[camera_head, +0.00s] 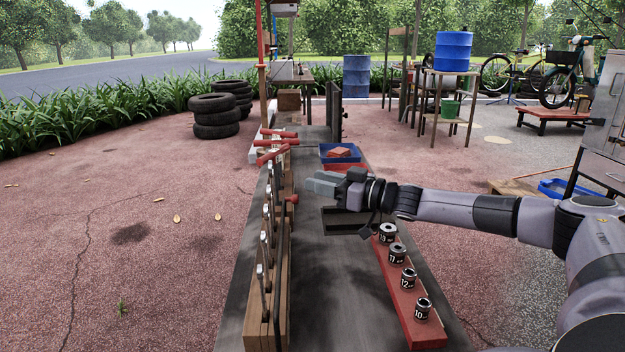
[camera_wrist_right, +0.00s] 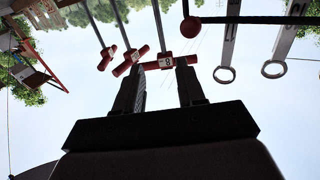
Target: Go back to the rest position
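My right gripper (camera_head: 320,184) reaches in from the right and hovers over the bench, near the wooden tool rack (camera_head: 281,245). Its two fingers also show in the right wrist view (camera_wrist_right: 160,85), apart with nothing between them. Red T-shaped handles (camera_wrist_right: 165,62) appear past the fingertips there; one is marked 8. A red ball knob (camera_head: 292,199) sits beside the fingertips in the head view; whether they touch I cannot tell. My left gripper is in neither view.
A red rail (camera_head: 427,335) with several numbered sockets lies on the bench (camera_head: 345,300) under my right arm. A dark tray (camera_head: 340,222) and a blue bin (camera_head: 327,151) are near the gripper. Ring-ended wrenches (camera_wrist_right: 225,62) hang nearby. Open ground lies left.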

